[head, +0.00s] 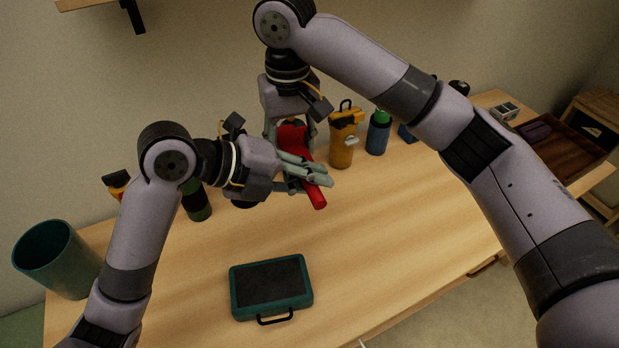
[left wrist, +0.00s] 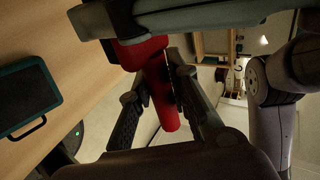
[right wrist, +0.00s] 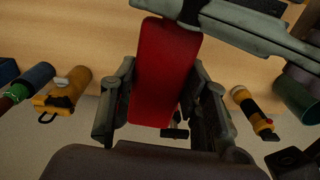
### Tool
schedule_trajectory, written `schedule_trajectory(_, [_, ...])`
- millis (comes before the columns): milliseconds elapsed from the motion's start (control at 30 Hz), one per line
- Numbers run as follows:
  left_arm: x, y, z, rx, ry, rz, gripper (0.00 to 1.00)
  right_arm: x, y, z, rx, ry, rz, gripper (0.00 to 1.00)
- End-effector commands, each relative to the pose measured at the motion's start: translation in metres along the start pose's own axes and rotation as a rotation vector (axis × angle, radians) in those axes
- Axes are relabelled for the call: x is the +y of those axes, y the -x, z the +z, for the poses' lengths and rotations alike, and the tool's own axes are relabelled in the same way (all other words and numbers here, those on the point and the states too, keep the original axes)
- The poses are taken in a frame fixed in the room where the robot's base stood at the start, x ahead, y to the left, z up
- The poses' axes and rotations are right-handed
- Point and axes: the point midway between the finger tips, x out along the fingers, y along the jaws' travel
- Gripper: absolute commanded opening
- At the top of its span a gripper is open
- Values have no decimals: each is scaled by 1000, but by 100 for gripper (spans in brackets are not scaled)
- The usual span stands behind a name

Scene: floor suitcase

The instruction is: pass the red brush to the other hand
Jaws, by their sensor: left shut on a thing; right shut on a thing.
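The red brush (head: 293,138) is held in the air above the table, with both grippers at it. My left gripper (head: 318,178) is shut on its narrow handle (head: 317,199), whose end sticks out below the fingers. In the left wrist view the handle (left wrist: 162,92) runs between the fingers. My right gripper (head: 290,135) reaches down from above and is shut on the broad part. In the right wrist view the broad red part (right wrist: 165,70) sits between its fingers, with the left gripper's fingers (right wrist: 235,25) crossing at the top. The left fingers partly hide the brush's middle.
A small dark teal case (head: 236,300) lies on the table (head: 390,230) below the grippers. A teal bin (head: 48,258) is at the left. A yellow bottle (head: 342,140) and a blue bottle (head: 378,138) stand behind. A wooden tray (head: 568,160) is far right. The middle right is clear.

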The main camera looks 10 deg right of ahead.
Motion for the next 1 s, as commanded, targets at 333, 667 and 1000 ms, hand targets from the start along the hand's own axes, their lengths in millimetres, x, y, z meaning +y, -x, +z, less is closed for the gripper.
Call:
schedule_trajectory(333, [2,0,0,0,1,5,0,1,1,0,0,0,2,44])
schedule_trajectory(667, [1,0,0,0,0,3,0,1,1,0,0,0,2,66])
schedule_trajectory(1000, [0,0,0,0,0,1,0,1,4,0,1,0,2,66])
